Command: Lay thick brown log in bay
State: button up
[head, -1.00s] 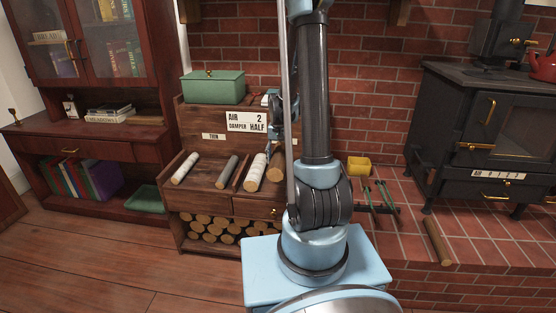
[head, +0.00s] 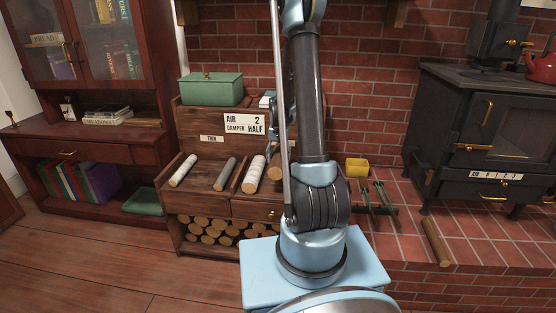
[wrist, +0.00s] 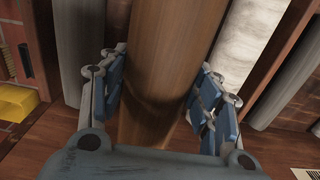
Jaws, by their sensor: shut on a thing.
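My gripper (wrist: 165,95) is shut on a thick brown log (wrist: 160,75), which runs lengthwise between the two blue fingers in the wrist view. In the head view the brown log (head: 276,172) shows only in part, at the right end of the rack, behind my arm. The sloped wooden log rack (head: 222,209) has bays split by dividers. It holds a pale log (head: 184,170), a grey log (head: 225,173) and a white birch log (head: 254,174). The birch log (wrist: 235,50) is beside the brown log in the wrist view. Whether the brown log touches the bay floor is hidden.
Another brown log (head: 436,242) lies on the brick hearth. A yellow box (head: 357,168) and green-handled tools (head: 375,197) are near it. The black stove (head: 485,135) stands right. A green box (head: 211,89) sits atop the rack, and round logs fill the space below.

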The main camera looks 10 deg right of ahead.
aim_at(279, 152)
jog(key=shift+f, duration=4.2)
jog(key=o, duration=1.7)
jog(key=shift+c, duration=0.2)
jog(key=shift+r, duration=0.1)
jog(key=shift+r, duration=5.85)
